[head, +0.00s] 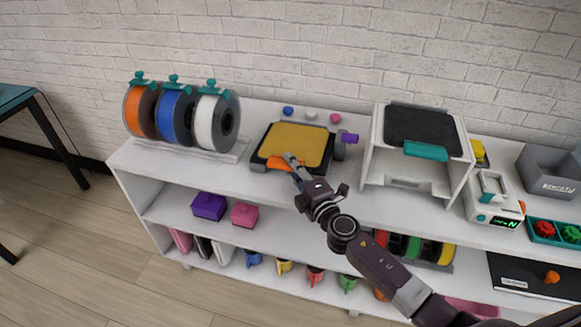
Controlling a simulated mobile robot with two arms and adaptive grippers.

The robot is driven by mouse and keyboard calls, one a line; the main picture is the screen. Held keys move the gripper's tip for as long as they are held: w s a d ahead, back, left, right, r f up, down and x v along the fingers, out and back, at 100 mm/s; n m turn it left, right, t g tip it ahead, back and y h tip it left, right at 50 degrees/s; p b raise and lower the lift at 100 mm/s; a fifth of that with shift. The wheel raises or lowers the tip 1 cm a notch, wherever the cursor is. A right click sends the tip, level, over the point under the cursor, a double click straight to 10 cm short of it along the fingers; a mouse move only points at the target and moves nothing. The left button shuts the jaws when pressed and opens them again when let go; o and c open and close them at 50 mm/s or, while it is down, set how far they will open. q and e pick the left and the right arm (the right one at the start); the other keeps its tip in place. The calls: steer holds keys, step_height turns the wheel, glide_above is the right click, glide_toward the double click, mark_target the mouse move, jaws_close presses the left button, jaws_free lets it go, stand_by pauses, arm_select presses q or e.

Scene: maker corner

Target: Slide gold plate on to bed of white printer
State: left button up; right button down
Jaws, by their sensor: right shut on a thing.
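The gold plate (297,143) lies flat on a dark, low base (326,166) on the white shelf top. An orange tab (279,163) sticks out at its front edge. My right gripper (291,160) is at this tab and shut on it. The white printer (371,155), a boxy frame with an open front, stands to the right of the base. A black plate (420,126) with a teal tab (425,149) lies on its top. The bed cannot be told apart clearly. My left gripper is not in view.
Orange, blue and white spools (211,123) stand at the left. A purple knob (349,137) sits between base and printer. A small white device (495,204) with a green display and a grey bin (550,172) are at the right. The shelf front before the base is bare.

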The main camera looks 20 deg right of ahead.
steer(key=shift+r, duration=0.15)
steer(key=c, duration=1.9)
jaws_free()
